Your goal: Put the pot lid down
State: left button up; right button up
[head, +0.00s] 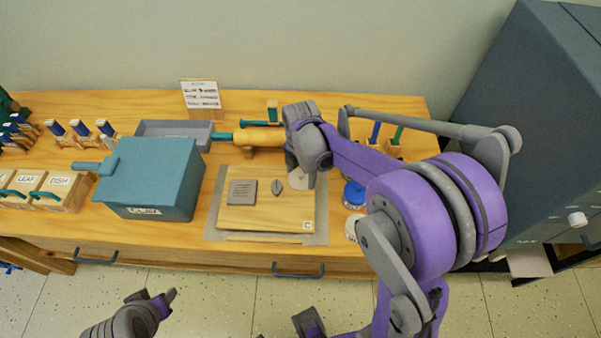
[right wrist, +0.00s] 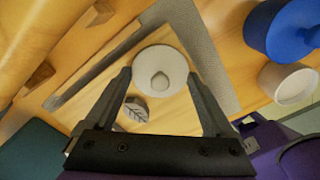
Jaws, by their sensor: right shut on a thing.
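The pot lid is a pale round disc with a small knob. In the right wrist view the lid (right wrist: 160,62) lies between the two fingers of my right gripper (right wrist: 160,84), which is shut on it. In the head view the lid (head: 299,180) shows partly below my right gripper (head: 302,172), over the right part of the wooden board (head: 240,218). I cannot tell whether the lid touches the board. My left gripper (head: 160,300) is at the bottom left, away from the table; its jaw opening is unclear.
On the board are a grey square tile (head: 242,191) and a leaf-marked piece (head: 277,187). A blue round container (head: 354,194) and a small white cup (head: 353,227) stand right of it. A teal box (head: 150,180) stands left. A rolling pin (head: 259,137) lies behind.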

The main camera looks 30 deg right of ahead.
aim_at(301, 173)
jog(key=shift+f, duration=0.2)
jog(key=o, duration=1)
jog(key=shift+r, duration=0.1)
jog(key=shift+r, duration=0.25)
notch_tip(301, 173, up, 10)
jog(key=r+p, duration=0.1)
jog(key=s+a+f+m+t, duration=0.1)
jog(key=s+a+m, duration=0.1)
jog(key=s+m, duration=0.3)
jog(key=s+a+f+m+t, duration=0.2)
jog(key=s+m, duration=0.3)
jog(key=m, duration=0.4)
jog(key=s+a+f+m+t, duration=0.1)
jog(key=s+a+m+t, duration=0.1)
jog(key=s+m, duration=0.3)
jog(key=shift+s+a+f+m, duration=0.1)
jog(key=shift+s+a+m, duration=0.1)
jog(key=shift+m, duration=0.45)
jog(key=shift+s+a+f+m, duration=0.1)
jog(key=shift+s+a+m, duration=0.1)
jog(key=shift+m, duration=0.45)
